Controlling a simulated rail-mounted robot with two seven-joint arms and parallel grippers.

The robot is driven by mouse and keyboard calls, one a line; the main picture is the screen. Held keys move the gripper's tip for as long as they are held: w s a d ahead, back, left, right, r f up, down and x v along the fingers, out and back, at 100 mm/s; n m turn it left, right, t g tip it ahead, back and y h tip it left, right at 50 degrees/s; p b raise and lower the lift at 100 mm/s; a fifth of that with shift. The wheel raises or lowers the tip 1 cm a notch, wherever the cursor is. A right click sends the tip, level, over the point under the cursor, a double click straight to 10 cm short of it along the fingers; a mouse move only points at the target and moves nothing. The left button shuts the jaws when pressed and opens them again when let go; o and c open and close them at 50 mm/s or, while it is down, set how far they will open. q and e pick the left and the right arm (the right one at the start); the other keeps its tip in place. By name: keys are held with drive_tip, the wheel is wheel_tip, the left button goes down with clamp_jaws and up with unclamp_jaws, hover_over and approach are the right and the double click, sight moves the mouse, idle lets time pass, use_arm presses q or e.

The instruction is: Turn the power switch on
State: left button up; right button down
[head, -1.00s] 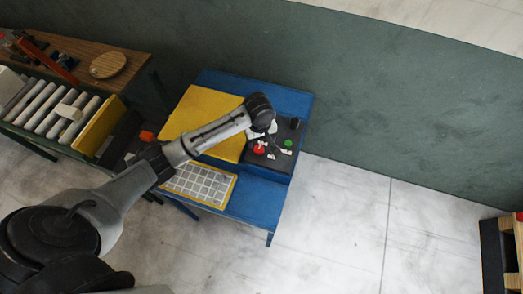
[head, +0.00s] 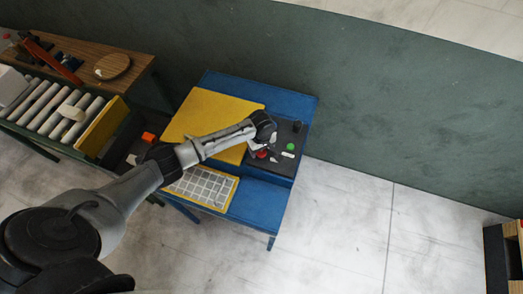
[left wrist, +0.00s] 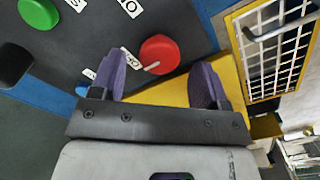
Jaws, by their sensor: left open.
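A dark control panel (head: 287,160) sits on the right of the blue table. It carries a red round control (head: 262,155), a green button (head: 291,147) and white labels. My left gripper (head: 262,147) is over the panel's left part, partly covering the labels. In the left wrist view its open purple fingers (left wrist: 160,83) are spread and empty, with the red control (left wrist: 160,53) beyond and between them. A pale mark crosses the red control's lower edge. The green button (left wrist: 40,12) is at the upper left. I cannot tell which control is the power switch. My right gripper is not visible.
The blue table (head: 258,203) also holds a yellow plate (head: 205,110) and a yellow-framed grid (head: 203,187). A black knob (left wrist: 14,64) stands at the panel's side. A roller rack (head: 50,108) is at the left.

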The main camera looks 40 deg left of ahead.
use_arm(q)
drive_tip(key=shift+f, duration=0.9)
drive_tip(key=shift+r, duration=0.1)
drive_tip(key=c, duration=0.9)
